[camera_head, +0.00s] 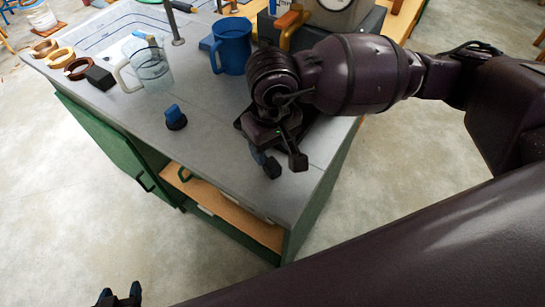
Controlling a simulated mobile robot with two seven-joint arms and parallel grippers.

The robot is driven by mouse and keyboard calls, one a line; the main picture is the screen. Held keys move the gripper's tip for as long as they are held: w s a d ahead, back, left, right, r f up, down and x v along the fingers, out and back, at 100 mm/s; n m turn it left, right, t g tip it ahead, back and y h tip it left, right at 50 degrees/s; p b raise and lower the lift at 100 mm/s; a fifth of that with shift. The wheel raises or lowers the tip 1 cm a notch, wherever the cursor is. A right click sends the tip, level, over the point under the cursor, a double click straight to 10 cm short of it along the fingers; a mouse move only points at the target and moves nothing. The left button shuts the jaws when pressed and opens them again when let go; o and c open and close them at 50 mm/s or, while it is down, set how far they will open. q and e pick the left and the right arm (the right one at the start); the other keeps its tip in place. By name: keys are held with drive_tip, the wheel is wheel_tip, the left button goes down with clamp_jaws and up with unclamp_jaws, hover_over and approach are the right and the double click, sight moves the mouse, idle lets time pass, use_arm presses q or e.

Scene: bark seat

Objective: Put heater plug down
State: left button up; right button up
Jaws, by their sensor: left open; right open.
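A small blue piece with a round black base (175,117) stands on the grey counter (215,150); it may be the heater plug, but I cannot tell for sure. My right gripper (280,167) is open over the counter's front right part, to the right of this piece and apart from it. Its fingers point down toward the front edge, and I see nothing held between them.
A blue mug (232,46) and a clear jug (150,66) stand behind. A black block (99,77) and several ring-shaped pieces line the left edge. An open shelf (225,205) and a green door (105,140) are below. The counter's front middle is clear.

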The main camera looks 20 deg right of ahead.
sight(272, 164)
drive_tip(key=shift+r, duration=2.65)
drive_tip(key=shift+s, duration=0.1)
